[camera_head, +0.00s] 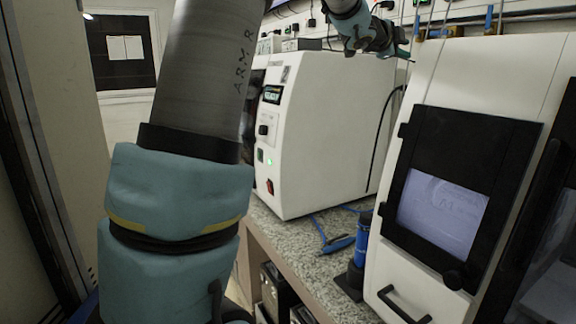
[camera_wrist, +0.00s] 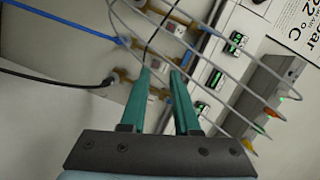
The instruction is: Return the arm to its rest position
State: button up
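My arm (camera_head: 205,75) rises large on the left of the head view. It reaches to the top, and its far end shows above the white machine with my gripper (camera_head: 402,50) small beside it. In the wrist view my gripper (camera_wrist: 162,72) has two green fingers with a gap between them. Only background shows in the gap, so it is open and empty. Part of the arm is cut off by the top edge of the head view.
A white box-shaped machine (camera_head: 335,130) stands on the speckled counter (camera_head: 300,235). A taller white machine with a screen (camera_head: 440,215) is at right. Wall cables (camera_wrist: 215,75) and sockets (camera_wrist: 215,78) fill the wrist view beyond the fingers.

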jog(key=s+a+f+n+g+y, duration=0.3)
jog(key=a+f+n+y, duration=0.9)
jog(key=a+f, duration=1.25)
jog(key=s+a+f+n+g, duration=0.2)
jog(key=s+a+f+n, duration=0.1)
jog(key=s, duration=0.5)
jog(key=s+a+f+n+g, duration=0.2)
jog(key=s+a+f+n, duration=0.2)
jog(key=s, duration=0.4)
jog(key=s+a+f+n+g, duration=0.2)
jog(key=s+a+f+n, duration=0.2)
jog(key=s+f, duration=0.3)
jog(key=shift+s+a+f+g, duration=0.15)
jog(key=shift+s+a+g, duration=0.15)
jog(key=shift+s+a, duration=0.45)
jog(key=shift+d, duration=0.1)
